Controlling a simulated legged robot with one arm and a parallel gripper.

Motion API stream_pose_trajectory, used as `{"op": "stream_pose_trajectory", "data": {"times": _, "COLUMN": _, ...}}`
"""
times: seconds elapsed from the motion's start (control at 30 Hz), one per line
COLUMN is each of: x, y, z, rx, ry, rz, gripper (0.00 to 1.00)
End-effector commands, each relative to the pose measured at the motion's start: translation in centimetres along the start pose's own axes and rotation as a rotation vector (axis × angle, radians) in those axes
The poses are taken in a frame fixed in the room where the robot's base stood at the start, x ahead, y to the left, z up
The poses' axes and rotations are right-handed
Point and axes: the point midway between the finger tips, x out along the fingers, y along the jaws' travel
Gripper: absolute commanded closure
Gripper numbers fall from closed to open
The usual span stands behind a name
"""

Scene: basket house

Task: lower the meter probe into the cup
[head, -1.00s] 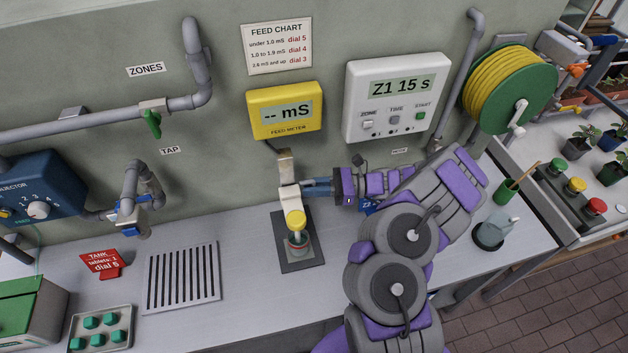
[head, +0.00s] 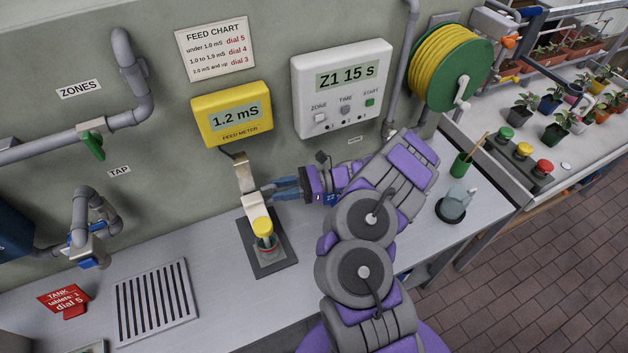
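The yellow feed meter (head: 232,114) on the wall reads 1.2 mS. Below it, the meter probe, with a yellow cap (head: 262,228), hangs from a pale bracket (head: 254,206). The probe's lower end is down in the cup (head: 268,250), whose rim shows just under the cap. The cup stands on a dark grey pad (head: 276,266). My gripper (head: 266,192) reaches in from the right, its blue fingers at the bracket. The bracket partly hides the fingertips, so I cannot tell whether they are closed on it.
A slotted drain (head: 155,302) and a red tank card (head: 64,300) lie left on the bench. A white timer (head: 343,88) reads Z1 15 s. A green pot (head: 462,164) and a glass jar (head: 455,204) stand right of my arm. The feed chart (head: 215,48) hangs above the meter.

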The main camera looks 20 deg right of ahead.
Motion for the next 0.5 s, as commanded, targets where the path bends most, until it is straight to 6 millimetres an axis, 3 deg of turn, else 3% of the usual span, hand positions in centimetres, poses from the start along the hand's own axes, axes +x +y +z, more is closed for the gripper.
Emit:
{"op": "stream_pose_trajectory", "data": {"times": 0.3, "x": -7.1, "y": -0.1, "z": -0.2, "rx": 0.002, "ry": 0.006, "rz": -0.004, "gripper": 0.65}}
{"op": "stream_pose_trajectory", "data": {"times": 0.5, "x": -10.8, "y": -0.1, "z": -0.2, "rx": 0.002, "ry": 0.004, "rz": -0.005, "gripper": 0.65}}
